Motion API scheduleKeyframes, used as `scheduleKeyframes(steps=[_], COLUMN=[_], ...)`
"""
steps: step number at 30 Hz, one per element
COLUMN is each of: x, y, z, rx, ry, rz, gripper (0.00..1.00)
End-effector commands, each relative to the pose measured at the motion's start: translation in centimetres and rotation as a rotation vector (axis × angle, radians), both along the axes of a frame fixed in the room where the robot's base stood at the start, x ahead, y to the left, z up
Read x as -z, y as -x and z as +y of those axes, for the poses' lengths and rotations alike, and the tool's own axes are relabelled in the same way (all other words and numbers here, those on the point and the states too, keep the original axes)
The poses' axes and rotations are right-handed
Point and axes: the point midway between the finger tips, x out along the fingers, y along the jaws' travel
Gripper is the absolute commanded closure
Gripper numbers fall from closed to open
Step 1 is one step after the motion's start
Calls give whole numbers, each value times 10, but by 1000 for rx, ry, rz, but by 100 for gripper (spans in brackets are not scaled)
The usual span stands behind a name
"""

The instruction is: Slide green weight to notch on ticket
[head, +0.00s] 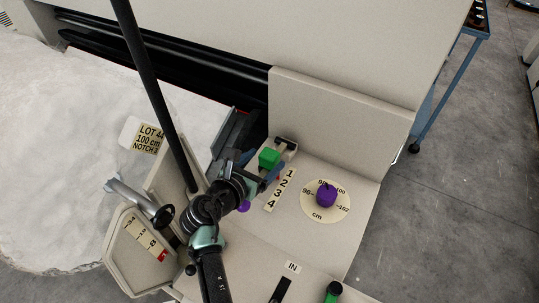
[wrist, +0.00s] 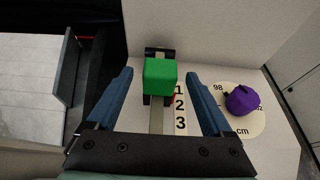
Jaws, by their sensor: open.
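The green weight (head: 269,158) sits on a short rail beside a strip of numbers 1 to 4 (head: 280,189). It is near the rail's far end, around the 1, and shows in the wrist view too (wrist: 160,77). My gripper (wrist: 160,74) is open, with one blue finger on each side of the weight and visible gaps between. The ticket (head: 145,136) lies on the white fibre at left and reads LOT 44, 100 cm, NOTCH and a last digit that looks like 3. My arm hides part of the rail in the head view.
A purple knob (head: 326,195) sits on a round cm dial (head: 313,213) right of the number strip. An upright panel (head: 340,115) stands behind the rail.

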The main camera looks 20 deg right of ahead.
Motion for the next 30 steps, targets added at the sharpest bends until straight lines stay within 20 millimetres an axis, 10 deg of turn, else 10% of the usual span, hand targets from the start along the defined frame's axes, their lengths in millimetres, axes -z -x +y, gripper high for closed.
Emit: scheduleKeyframes(steps=[19, 30], x=[12, 12], y=[-21, -21], z=[-22, -21], rx=[0, 0], ry=[-1, -1], rz=[-1, -1], gripper=[17, 83])
